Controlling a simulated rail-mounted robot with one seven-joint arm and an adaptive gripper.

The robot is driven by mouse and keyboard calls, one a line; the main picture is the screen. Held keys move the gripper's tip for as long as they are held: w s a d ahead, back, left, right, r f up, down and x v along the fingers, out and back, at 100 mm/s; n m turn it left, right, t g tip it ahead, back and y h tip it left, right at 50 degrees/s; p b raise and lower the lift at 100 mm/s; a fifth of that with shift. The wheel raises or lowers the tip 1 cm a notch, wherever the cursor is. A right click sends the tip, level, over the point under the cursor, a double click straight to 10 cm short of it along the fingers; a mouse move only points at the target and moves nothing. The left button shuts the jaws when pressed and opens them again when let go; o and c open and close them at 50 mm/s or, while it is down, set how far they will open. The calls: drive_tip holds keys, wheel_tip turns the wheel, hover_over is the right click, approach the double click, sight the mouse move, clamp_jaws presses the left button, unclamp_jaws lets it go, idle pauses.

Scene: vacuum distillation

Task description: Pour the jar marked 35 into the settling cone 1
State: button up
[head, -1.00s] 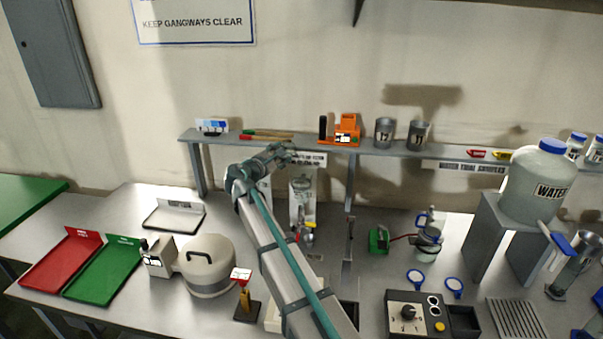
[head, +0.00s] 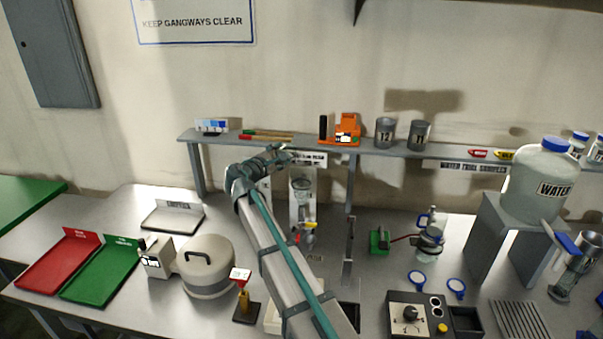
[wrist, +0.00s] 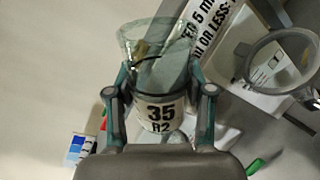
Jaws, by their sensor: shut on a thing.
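My gripper (wrist: 160,88) is shut on the jar marked 35 (wrist: 160,112). The jar is clear glass with a white label reading "35 R2", and its open mouth points toward the top of the wrist view. Its contents cannot be made out. A clear round-rimmed settling cone (wrist: 282,62) is to the right of the jar in the wrist view, apart from it. In the head view, a settling cone (head: 302,184) stands before a white panel under the shelf, right of my gripper (head: 277,155). My arm hides the area to its left. I cannot read which cone is 1.
A grey shelf (head: 400,151) runs along the wall, bearing an orange device (head: 346,128) and metal cups 12 (head: 384,131) and 11 (head: 419,134). A grey upright (head: 348,250) stands right of the cone. A beige round vessel (head: 207,268) stands left of my arm.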

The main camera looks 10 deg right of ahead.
sight(280, 151)
drive_tip(key=shift+r+m+b, duration=0.45)
drive_tip(key=shift+m+b, duration=0.1)
drive_tip(key=shift+m, duration=0.25)
idle(0.4)
drive_tip(key=shift+f+m+y+b, duration=0.35)
drive_tip(key=shift+m+b, duration=0.35)
drive_tip(key=shift+b, duration=0.35)
idle(1.0)
drive_tip(key=shift+s+d+r+m+b, duration=0.4)
drive_tip(key=shift+d+m+b, duration=0.15)
drive_tip(key=shift+m+b, duration=0.35)
idle(1.1)
drive_tip(key=shift+d+r+m+t+b, duration=0.15)
drive_tip(key=shift+r+m+t+b, duration=0.35)
drive_tip(key=shift+b, duration=0.7)
idle(0.5)
drive_tip(key=shift+s+f+m+y+b, duration=0.1)
drive_tip(key=shift+f+m+y+b, duration=0.05)
drive_tip(key=shift+m+y+b, duration=0.2)
